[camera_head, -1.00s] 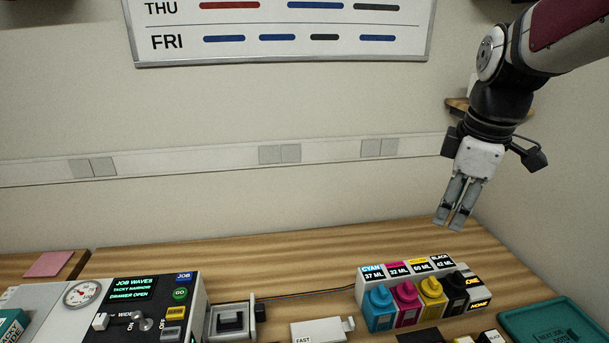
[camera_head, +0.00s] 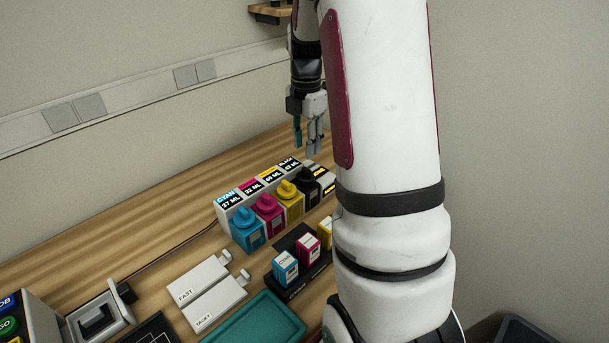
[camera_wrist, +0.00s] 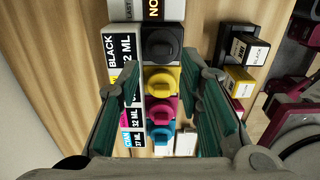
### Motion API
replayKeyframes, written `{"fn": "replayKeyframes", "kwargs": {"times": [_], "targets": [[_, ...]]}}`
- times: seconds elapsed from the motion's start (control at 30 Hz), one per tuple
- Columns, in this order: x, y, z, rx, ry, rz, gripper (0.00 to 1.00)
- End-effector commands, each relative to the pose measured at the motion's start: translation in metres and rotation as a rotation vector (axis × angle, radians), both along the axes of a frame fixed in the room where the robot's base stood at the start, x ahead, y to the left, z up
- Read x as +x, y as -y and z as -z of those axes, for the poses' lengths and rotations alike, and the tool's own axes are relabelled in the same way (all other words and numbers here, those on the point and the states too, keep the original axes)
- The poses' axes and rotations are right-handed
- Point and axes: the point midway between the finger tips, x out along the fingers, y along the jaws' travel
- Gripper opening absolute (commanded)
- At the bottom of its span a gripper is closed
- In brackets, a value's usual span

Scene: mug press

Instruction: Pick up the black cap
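The black cap (camera_head: 307,174) is a round knob on the black ink tank, last in a row of coloured tanks. In the wrist view the black cap (camera_wrist: 162,42) lies ahead, roughly centred between the fingers and beyond their tips. My gripper (camera_head: 308,149) hangs fingers-down above the black end of the row, apart from the cap. In the wrist view my gripper (camera_wrist: 161,75) is open, with teal pads spread to either side and nothing between them. My arm hides part of the area right of the tanks in the head view.
The yellow cap (camera_head: 287,189), magenta cap (camera_head: 267,202) and cyan cap (camera_head: 244,217) stand close beside the black one. A label panel (camera_wrist: 110,46) runs along the tanks. A black rack (camera_head: 284,291) holds small cartridges in front. A teal tray (camera_head: 262,322) lies nearer.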

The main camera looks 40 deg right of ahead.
Motion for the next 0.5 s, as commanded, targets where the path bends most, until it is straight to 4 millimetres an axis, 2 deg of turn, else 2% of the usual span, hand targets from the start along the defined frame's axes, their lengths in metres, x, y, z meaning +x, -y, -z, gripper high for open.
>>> {"fn": "replayKeyframes", "kwargs": {"times": [0.1, 0.27, 0.5], "targets": [[0.0, 0.0, 0.013, 0.0, -0.001, -0.001, 0.33], [-0.001, -0.001, 0.022, 0.001, -0.001, 0.0, 0.33], [-0.004, -0.004, 0.055, 0.002, -0.003, 0.0, 0.33]]}}
